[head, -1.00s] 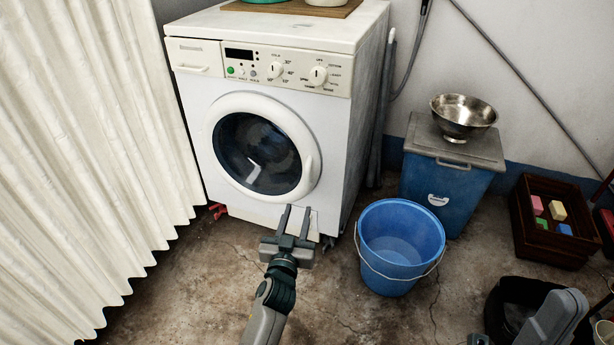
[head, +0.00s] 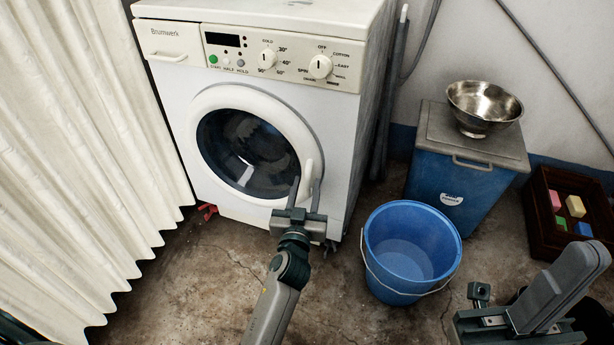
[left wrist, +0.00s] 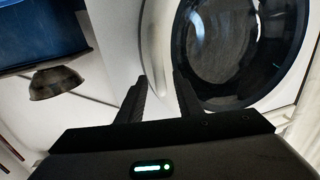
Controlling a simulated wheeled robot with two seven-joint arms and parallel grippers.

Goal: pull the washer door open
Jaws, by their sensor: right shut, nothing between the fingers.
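The white washer (head: 200,120) stands ahead, with its round door (head: 204,165) flush on its front and looking shut. The door's dark glass also shows in the left wrist view (left wrist: 225,45). The white handle (head: 309,166) is upright on the door's right rim. My left gripper (head: 305,184) is open at the handle's lower part, with one finger on each side in the head view. In the left wrist view the handle (left wrist: 158,40) lies ahead between the fingertips; I cannot tell whether they touch it. My right gripper (head: 562,285) is shut and empty at the lower right.
A blue bucket (head: 376,262) stands on the floor right of the washer. Behind it is a blue bin (head: 440,185) with a grey lid and steel bowl (head: 484,106). A dark crate (head: 545,222) holds colored blocks. A pleated white curtain (head: 80,170) hangs left.

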